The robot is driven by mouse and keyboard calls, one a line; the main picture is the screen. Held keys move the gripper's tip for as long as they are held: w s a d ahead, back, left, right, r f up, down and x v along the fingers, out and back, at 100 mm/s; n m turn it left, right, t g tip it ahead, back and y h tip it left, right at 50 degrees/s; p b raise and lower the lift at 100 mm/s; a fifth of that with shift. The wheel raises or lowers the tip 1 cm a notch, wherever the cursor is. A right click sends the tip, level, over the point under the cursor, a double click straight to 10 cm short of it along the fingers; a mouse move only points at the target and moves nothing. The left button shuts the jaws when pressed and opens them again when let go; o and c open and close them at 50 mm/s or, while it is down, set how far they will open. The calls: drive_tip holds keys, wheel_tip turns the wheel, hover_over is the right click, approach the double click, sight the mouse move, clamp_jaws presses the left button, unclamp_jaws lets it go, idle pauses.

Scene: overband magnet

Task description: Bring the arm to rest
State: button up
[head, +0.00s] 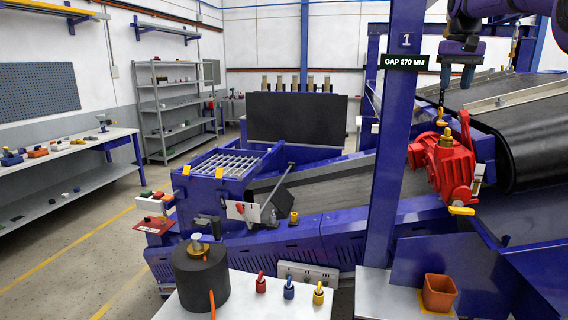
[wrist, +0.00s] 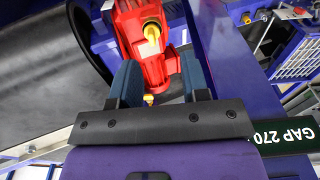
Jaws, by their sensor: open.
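My gripper (head: 456,82) is at the upper right of the head view, pointing down with its two blue-grey fingers apart. My purple arm comes in from the top right corner. In the wrist view my gripper (wrist: 160,66) is open, with nothing seen held between its fingers. A red motor-like unit with yellow fittings (head: 447,168) is below my gripper in the head view, beside the belt drum. The red unit (wrist: 139,45) also shows beyond and partly between the fingers in the wrist view. A small hook on a chain (head: 441,115) hangs just below the gripper.
A blue post (head: 392,140) with a "GAP 270 MM" sign (head: 404,62) stands close left of the gripper. The black belt (head: 528,140) is at right. A front table (head: 245,295) bears a black cylinder (head: 201,272) and coloured padlocks. Open floor lies at left.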

drive_tip(key=s+a+f+n+t, duration=0.1)
drive_tip(key=s+a, duration=0.4)
drive_tip(key=s, duration=0.6)
drive_tip(key=s+a+f+t, duration=0.1)
drive_tip(key=s+a, duration=0.4)
drive_tip(key=s, duration=0.6)
drive_tip(key=s+a+f+n+t, duration=0.1)
drive_tip(key=s+a+f, duration=0.1)
drive_tip(key=s+f, duration=0.5)
drive_tip(key=s+a+f+t, duration=0.1)
drive_tip(key=s+a+f, duration=0.1)
drive_tip(key=s+f, duration=0.5)
drive_tip(key=s, duration=0.4)
drive_tip(key=shift+s+a+n, duration=0.15)
drive_tip(key=shift+a+n, duration=0.25)
drive_tip(key=shift+f, duration=0.1)
